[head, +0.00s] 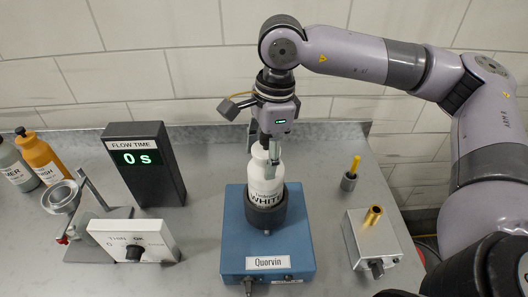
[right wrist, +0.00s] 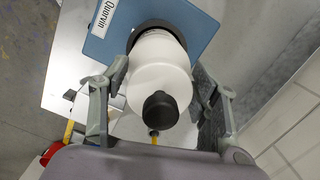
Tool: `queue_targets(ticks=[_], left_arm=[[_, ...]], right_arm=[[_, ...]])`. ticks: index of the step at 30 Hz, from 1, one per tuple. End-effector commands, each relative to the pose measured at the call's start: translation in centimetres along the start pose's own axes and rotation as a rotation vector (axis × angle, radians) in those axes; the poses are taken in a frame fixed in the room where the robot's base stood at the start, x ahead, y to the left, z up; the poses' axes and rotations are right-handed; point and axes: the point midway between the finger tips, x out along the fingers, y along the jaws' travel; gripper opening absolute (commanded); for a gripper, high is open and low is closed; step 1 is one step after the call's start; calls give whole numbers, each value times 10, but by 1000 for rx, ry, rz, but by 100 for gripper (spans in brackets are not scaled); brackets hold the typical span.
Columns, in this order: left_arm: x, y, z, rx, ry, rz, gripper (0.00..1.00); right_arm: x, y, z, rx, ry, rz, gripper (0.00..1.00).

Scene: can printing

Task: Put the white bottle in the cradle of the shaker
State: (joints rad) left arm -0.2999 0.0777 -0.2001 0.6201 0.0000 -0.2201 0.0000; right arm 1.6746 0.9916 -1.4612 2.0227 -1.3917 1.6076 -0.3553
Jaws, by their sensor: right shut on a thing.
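My right gripper (head: 268,165) comes down from above and is shut on the bottle's upper body. In the right wrist view the bottle (right wrist: 160,70) with its dark cap lies between the two fingers, its base at the cradle on the blue shaker (right wrist: 187,22). My left gripper is not in view.
A black flow-time display (head: 145,165) reading "0 s" and a white dial box (head: 133,240) stand left of the shaker. A grey box with a brass fitting (head: 372,240) and a small yellow-topped holder (head: 350,175) stand right. Orange (head: 40,155) and grey bottles are at far left.

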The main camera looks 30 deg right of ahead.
Motion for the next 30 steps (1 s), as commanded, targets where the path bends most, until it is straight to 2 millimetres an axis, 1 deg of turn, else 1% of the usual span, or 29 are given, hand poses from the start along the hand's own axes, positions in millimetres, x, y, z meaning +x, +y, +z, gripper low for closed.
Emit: queue_targets(ticks=[3, 4, 12, 20, 24, 25, 28, 30], left_arm=[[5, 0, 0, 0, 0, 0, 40], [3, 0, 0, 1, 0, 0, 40], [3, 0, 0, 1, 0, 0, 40], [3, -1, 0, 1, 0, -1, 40], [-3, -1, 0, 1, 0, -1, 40], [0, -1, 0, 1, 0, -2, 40], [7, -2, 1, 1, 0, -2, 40], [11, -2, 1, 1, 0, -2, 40]], right_arm=[[2, -1, 0, 0, -2, -3, 0], [2, 0, 0, 0, 0, 0, 58], [2, 0, 0, 0, 0, 0, 76], [2, 0, 0, 0, 0, 0, 76], [-3, 0, 0, 0, 0, 0, 76], [-4, -1, 0, 1, -1, -2, 76], [-18, -1, 1, 1, -2, -4, 76], [-32, -1, 1, -1, -4, -4, 76]])
